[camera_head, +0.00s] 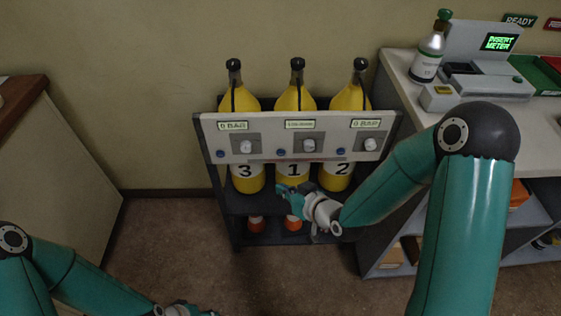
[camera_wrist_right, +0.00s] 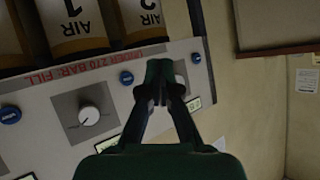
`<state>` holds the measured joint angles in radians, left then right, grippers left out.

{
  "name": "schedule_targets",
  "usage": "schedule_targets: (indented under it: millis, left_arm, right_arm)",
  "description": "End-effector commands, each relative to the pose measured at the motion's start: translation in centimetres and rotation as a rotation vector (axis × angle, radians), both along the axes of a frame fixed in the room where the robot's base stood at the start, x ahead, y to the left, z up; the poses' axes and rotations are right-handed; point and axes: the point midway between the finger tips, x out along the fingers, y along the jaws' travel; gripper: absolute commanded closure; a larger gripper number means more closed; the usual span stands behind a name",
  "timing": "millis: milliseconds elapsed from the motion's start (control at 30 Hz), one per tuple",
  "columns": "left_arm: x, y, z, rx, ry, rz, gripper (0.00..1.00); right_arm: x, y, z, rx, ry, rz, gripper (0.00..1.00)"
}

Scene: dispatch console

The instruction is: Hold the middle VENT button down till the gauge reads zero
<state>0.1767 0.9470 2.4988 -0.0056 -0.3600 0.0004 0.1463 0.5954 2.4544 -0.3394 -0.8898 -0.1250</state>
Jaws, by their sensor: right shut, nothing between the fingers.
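The grey panel (camera_head: 270,134) has three round blue buttons, each left of a white dial in the head view. The middle button (camera_head: 281,153) sits left of the middle dial (camera_head: 302,146); it also shows in the right wrist view (camera_wrist_right: 126,78). The gauge above (camera_head: 300,124) is lit, but its text is too small to read. My right gripper (camera_head: 284,189) is shut and empty, below the panel in the head view. In the right wrist view its fingertips (camera_wrist_right: 160,72) appear beside the middle button, with no visible contact. My left gripper (camera_head: 190,311) is partly cut off at the bottom edge.
The outer gauges (camera_head: 233,126) (camera_head: 366,123) read 0 BAR. A counter (camera_head: 500,146) stands at right with a green-topped bottle (camera_head: 428,57). Floor is clear at left of the rack.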

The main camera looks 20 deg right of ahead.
Motion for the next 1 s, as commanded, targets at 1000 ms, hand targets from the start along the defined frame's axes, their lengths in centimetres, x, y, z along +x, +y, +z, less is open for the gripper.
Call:
schedule_targets:
  millis: [1000]
  left_arm:
    - [0.0, 0.0, 2.2, 0.000, -0.001, 0.000, 0.60]
  right_arm:
    - [6.6, -2.1, 0.0, -0.001, -0.005, -0.003, 1.00]
